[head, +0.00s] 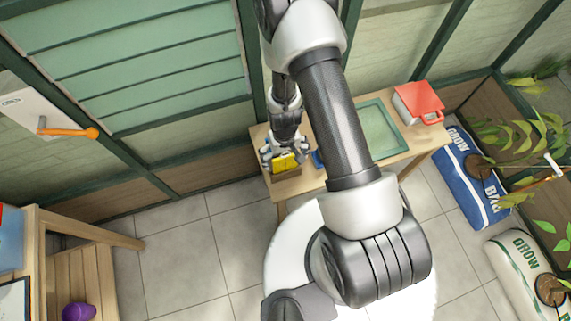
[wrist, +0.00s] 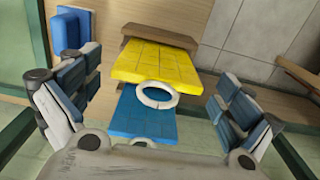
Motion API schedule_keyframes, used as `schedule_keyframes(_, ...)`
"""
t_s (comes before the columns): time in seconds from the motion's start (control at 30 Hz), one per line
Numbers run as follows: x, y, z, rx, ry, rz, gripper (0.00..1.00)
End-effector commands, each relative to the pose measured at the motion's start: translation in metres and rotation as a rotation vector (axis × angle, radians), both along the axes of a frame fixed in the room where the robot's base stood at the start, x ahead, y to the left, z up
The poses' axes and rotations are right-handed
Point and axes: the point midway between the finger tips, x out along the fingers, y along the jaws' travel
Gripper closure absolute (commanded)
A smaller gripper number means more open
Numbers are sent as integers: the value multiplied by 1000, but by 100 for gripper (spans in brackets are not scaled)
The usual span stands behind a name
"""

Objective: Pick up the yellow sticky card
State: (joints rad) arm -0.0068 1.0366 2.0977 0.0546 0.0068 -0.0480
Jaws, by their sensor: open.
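The yellow sticky card (wrist: 155,62) is a flat yellow piece with a grid pattern and a white ring at its near edge. It also shows in the head view (head: 284,164), just below my gripper (head: 282,150). In the wrist view my gripper (wrist: 155,88) is open, with one finger on each side of the yellow card and clear gaps to it. A blue card (wrist: 142,114) with a partly hidden white ring lies nearer the gripper base, beside the yellow one. A brown wooden piece (wrist: 165,34) shows behind the yellow card.
The wooden bench (head: 325,178) also bears a green-framed panel (head: 377,132) and a red-lidded box (head: 420,103). Blue blocks (wrist: 70,30) stand at the wrist view's upper left. Soil bags (head: 470,190) lie on the floor at right. A wooden shelf unit (head: 90,225) stands at left.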

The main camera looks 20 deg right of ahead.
Motion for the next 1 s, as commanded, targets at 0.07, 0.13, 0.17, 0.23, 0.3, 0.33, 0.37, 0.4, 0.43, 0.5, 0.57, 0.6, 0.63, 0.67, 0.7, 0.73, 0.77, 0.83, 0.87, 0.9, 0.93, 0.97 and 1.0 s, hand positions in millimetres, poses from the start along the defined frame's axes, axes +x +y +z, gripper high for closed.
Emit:
schedule_keyframes(0.07, -1, -1, -14, 0, 1, -1, 2)
schedule_keyframes(0.13, -2, -2, -21, 0, 0, -1, 2)
schedule_keyframes(0.17, -2, -2, -25, 0, 0, -2, 2)
schedule_keyframes(0.23, -3, -3, -34, 0, 0, -1, 2)
schedule_keyframes(0.3, -3, -3, -41, 0, 0, 0, 2)
schedule_keyframes(0.33, -3, -3, -44, 0, 0, 0, 2)
schedule_keyframes(0.37, -3, -3, -45, 0, 0, 0, 2)
schedule_keyframes(0.4, -3, -3, -46, 0, 0, 0, 2)
schedule_keyframes(0.43, -3, -3, -46, 0, 0, 0, 2)
schedule_keyframes(0.5, -2, -3, -45, 0, 0, 0, 2)
schedule_keyframes(0.57, -2, -3, -44, 0, 0, 0, 2)
schedule_keyframes(0.6, -2, -3, -44, 0, 0, 0, 2)
schedule_keyframes(0.63, -3, -3, -44, 0, 0, 0, 2)
schedule_keyframes(0.67, -2, -3, -44, 0, 0, 0, 4)
schedule_keyframes(0.7, -3, -3, -44, 0, 0, 0, 6)
schedule_keyframes(0.73, -3, -3, -44, 0, 0, 0, 8)
schedule_keyframes(0.77, -3, -3, -44, 0, 0, 0, 10)
schedule_keyframes(0.83, -3, -3, -44, 0, 0, 0, 15)
schedule_keyframes(0.87, -3, -3, -44, 0, 0, 0, 17)
schedule_keyframes(0.9, -3, -3, -44, 0, 0, 0, 20)
schedule_keyframes(0.93, -3, -3, -44, 0, 0, 0, 22)
schedule_keyframes(0.97, -3, -3, -44, 0, 0, 0, 24)
schedule_keyframes(1.0, -3, -3, -44, 0, 0, 0, 26)
